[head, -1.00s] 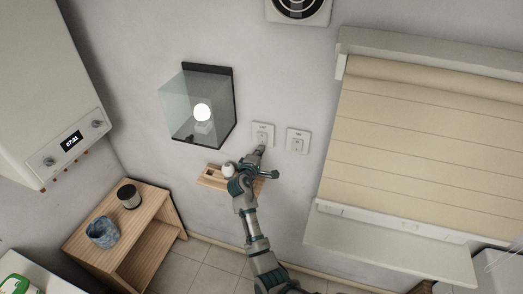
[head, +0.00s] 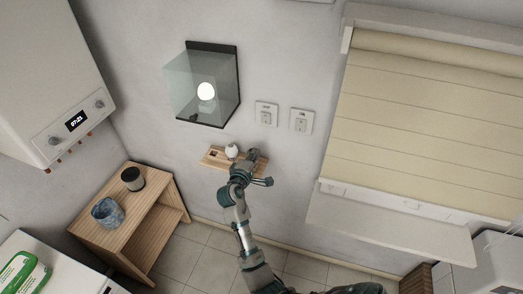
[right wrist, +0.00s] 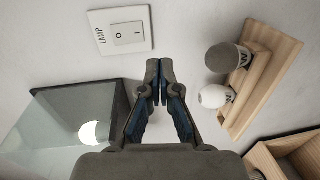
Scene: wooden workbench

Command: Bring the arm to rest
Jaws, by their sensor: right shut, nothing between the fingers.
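My right gripper (head: 254,155) is shut and empty. In the head view it is in front of the small wooden wall shelf, below the left wall switch (head: 266,114). In the right wrist view the closed fingertips (right wrist: 160,82) point toward the wall, apart from the switch labelled LAMP (right wrist: 122,31), which is at the upper left. The bulb (head: 206,91) in the glass wall box (head: 187,88) is lit. My left gripper is not in view.
The wooden wall shelf (right wrist: 266,82) holds a white bulb (right wrist: 214,96) and a grey one (right wrist: 225,57). A second switch (head: 301,121) is on the wall. A wooden cabinet (head: 150,222) with a dark cup (head: 132,179) and blue cup (head: 107,212) stands at left.

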